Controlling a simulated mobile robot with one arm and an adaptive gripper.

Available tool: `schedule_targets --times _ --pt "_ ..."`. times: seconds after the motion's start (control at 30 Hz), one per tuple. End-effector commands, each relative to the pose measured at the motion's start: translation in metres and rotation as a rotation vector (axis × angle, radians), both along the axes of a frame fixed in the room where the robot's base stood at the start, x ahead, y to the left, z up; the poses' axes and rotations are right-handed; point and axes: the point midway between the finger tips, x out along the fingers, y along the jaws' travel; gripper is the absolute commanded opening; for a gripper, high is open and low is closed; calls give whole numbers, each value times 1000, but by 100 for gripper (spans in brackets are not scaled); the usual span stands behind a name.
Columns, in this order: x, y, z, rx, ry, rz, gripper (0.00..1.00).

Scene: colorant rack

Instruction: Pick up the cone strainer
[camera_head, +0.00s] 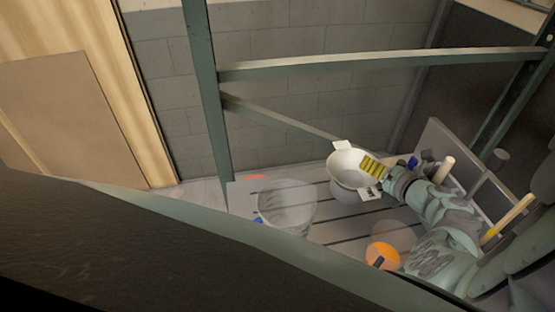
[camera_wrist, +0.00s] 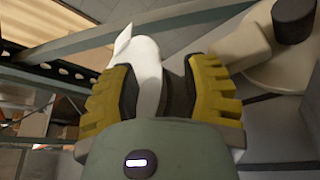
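A white, round, open-topped vessel, which looks like the cone strainer (camera_head: 348,160), is in the middle right of the head view. A pale tab stands up at its far rim and another sticks out at its near side. My gripper (camera_head: 374,167) is at its right rim, with the yellow fingers over that edge. In the wrist view, a white part of the strainer (camera_wrist: 148,75) lies between the two yellow, dark-padded fingers (camera_wrist: 160,78). The left pad looks close against it. Whether both pads press on it is unclear. Its lower part is hidden.
A translucent bucket (camera_head: 287,207) stands left of the strainer on the slatted surface (camera_head: 325,228). A clear container with orange contents (camera_head: 382,254) is near my arm. A grey panel and a yellow rod (camera_head: 508,220) are at the right. Green posts (camera_head: 207,90) and rails frame the area.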

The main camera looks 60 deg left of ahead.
Motion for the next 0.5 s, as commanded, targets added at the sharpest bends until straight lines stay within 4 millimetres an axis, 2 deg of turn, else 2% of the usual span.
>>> schedule_targets --times 0.07,0.4,0.5 --pt "-1 1 0 1 1 2 36" --pt "0 0 0 0 0 1 1" --pt "0 0 0 1 0 1 0"
